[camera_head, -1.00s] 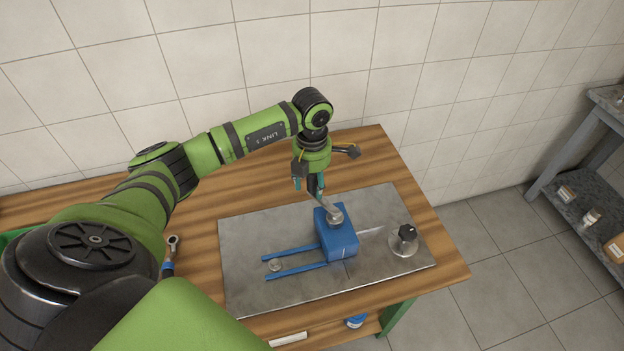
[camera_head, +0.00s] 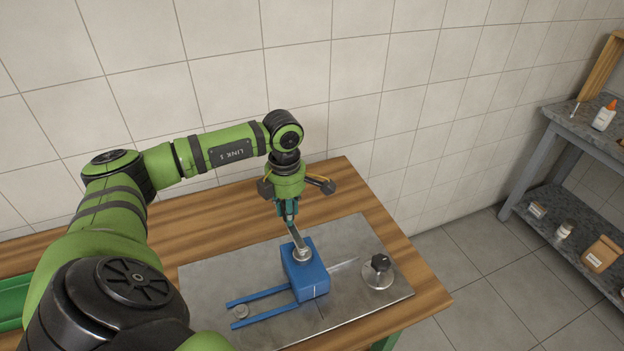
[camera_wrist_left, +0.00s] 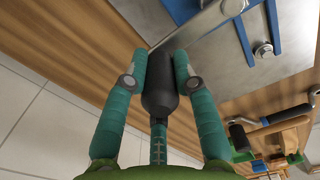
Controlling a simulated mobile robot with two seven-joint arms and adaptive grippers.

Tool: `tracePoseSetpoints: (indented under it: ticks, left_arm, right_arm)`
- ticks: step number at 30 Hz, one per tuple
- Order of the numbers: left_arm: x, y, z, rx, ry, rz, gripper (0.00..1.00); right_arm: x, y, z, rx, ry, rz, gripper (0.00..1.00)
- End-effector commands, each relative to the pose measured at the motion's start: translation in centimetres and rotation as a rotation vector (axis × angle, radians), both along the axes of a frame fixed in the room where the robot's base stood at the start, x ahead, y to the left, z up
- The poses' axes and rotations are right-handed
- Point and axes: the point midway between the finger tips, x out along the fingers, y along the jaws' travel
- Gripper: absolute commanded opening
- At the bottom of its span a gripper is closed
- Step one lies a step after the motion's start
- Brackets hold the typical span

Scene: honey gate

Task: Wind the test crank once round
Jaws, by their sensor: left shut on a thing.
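The test crank has a blue box (camera_head: 307,275) with a round metal hub and a metal crank arm (camera_head: 297,238) on top. The arm points from the hub toward the wall, slightly left. My left gripper (camera_head: 287,213) is above the arm's outer end. In the left wrist view, its teal fingers are shut on the black crank handle (camera_wrist_left: 158,88), which stands between them. The crank arm also shows there (camera_wrist_left: 195,25), running from the handle toward the hub. The fingers hide the handle in the head view. My right gripper is not in view.
The box is on a grey metal plate (camera_head: 225,268) on a wooden bench (camera_head: 200,222). Two blue rails (camera_head: 262,294) run left from the box. A black knob on a round base (camera_head: 379,268) stands at right. A grey shelf unit (camera_head: 540,165) with bottles stands far right.

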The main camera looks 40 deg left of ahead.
Motion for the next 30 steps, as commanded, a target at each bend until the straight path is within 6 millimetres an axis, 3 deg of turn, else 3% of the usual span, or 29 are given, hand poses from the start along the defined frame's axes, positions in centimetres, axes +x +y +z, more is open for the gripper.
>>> tracePoseSetpoints:
  ticks: [12,13,14,25,30]
  left_arm:
    - [-0.4,0.5,0.1,-0.003,-0.006,-0.016,0.0]
    - [-0.4,0.5,0.1,-0.003,-0.006,-0.016,0.4]
    - [-0.4,0.5,0.1,-0.003,-0.006,-0.016,0.51]
    - [-0.4,0.5,0.3,-0.002,-0.005,-0.016,0.51]
    - [-0.3,0.5,2.3,-0.002,-0.009,-0.016,0.51]
  right_arm:
    - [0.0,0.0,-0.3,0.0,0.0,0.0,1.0]
    - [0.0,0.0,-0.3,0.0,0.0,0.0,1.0]
    - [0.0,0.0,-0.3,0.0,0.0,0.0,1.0]
    - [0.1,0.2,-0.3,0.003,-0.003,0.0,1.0]
    - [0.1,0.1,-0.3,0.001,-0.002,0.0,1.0]
